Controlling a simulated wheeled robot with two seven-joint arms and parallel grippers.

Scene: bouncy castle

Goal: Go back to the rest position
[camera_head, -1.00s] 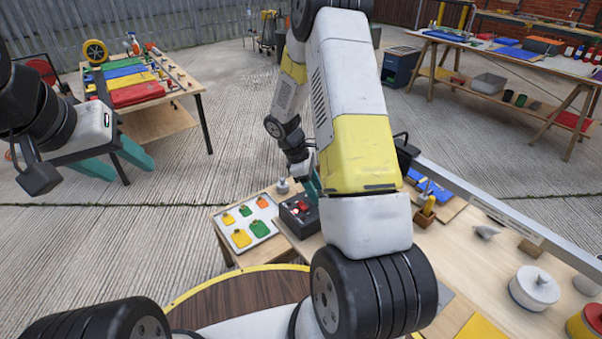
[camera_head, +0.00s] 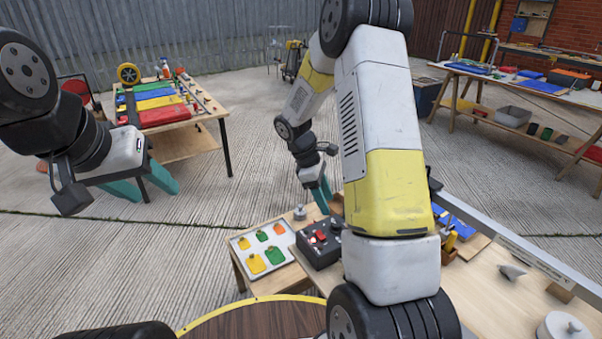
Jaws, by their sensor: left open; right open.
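My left gripper (camera_head: 150,184) is at the left, with two teal fingers spread apart and nothing between them. It is in the air over the concrete floor, in front of the far left table. My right arm crosses the middle of the view. My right gripper (camera_head: 324,196) points down just above the dark control box (camera_head: 318,246) with red switches. Its teal fingers are seen nearly edge-on and partly overlap, with no held thing visible. I cannot tell whether it touches anything there.
A white tray (camera_head: 240,242) with yellow, green and orange pieces lies beside the control box. The wooden workbench (camera_head: 490,290) with a metal rail fills the lower right. A table (camera_head: 215,112) with coloured strips stands at the back left, another table (camera_head: 480,75) at the back right.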

